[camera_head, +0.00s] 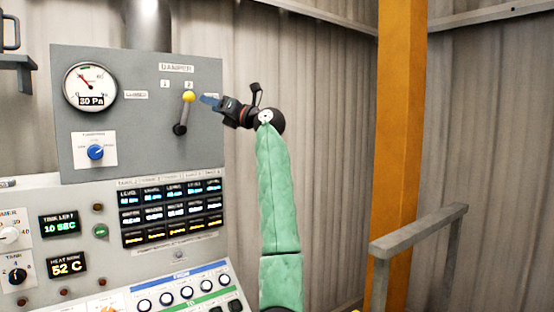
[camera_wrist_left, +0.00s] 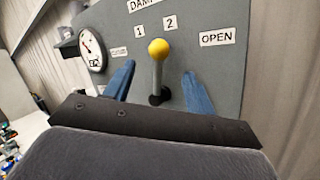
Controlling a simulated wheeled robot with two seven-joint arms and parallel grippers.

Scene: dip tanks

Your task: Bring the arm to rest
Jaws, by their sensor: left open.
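My left arm, in a green sleeve (camera_head: 279,195), reaches up from the bottom of the head view. Its gripper (camera_head: 208,102) has blue fingers pointing left at the damper panel (camera_head: 140,62). The damper lever (camera_head: 184,113) has a yellow knob and stands raised, knob up, below the label 2. In the head view a small gap shows between the knob and the fingers. In the left wrist view the fingers are apart and empty, with the lever (camera_wrist_left: 157,72) seen between them, not gripped. My right gripper is not in view.
A pressure gauge (camera_head: 90,87) reading 30 Pa and a blue knob (camera_head: 95,152) are on the panel. A console with displays (camera_head: 171,213) and buttons lies below. An orange post (camera_head: 399,130) and a grey railing (camera_head: 418,230) stand at right. Free space lies between arm and post.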

